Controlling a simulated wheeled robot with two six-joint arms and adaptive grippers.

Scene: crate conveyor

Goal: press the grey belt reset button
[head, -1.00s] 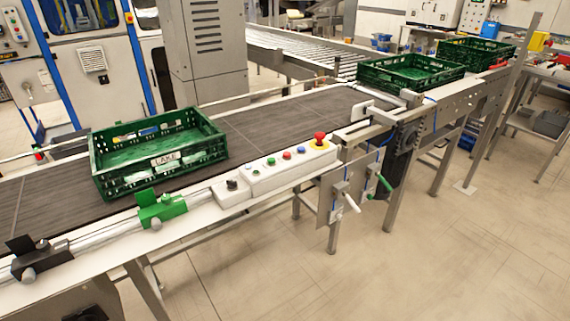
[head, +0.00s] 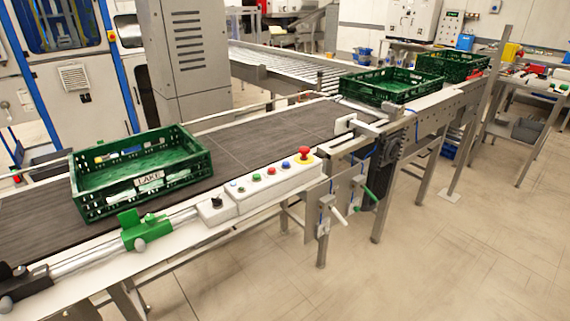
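A white control box (head: 262,191) sits on the near rail of the conveyor, in the middle of the head view. Along its top are a red mushroom button (head: 304,153), a blue button (head: 285,165), a red button (head: 271,170) and a green button (head: 256,177). Small buttons (head: 241,189) lie at its left end, too small to tell if one is grey. A smaller box with a black knob (head: 216,201) adjoins it on the left. Neither of my grippers is in view.
A green crate labelled LAKE (head: 140,193) stands on the dark belt (head: 255,140), behind and left of the control box. Green (head: 131,232) and black (head: 25,285) clamps sit on the near rail. Two more green crates stand at the back right. The floor (head: 440,260) at right is clear.

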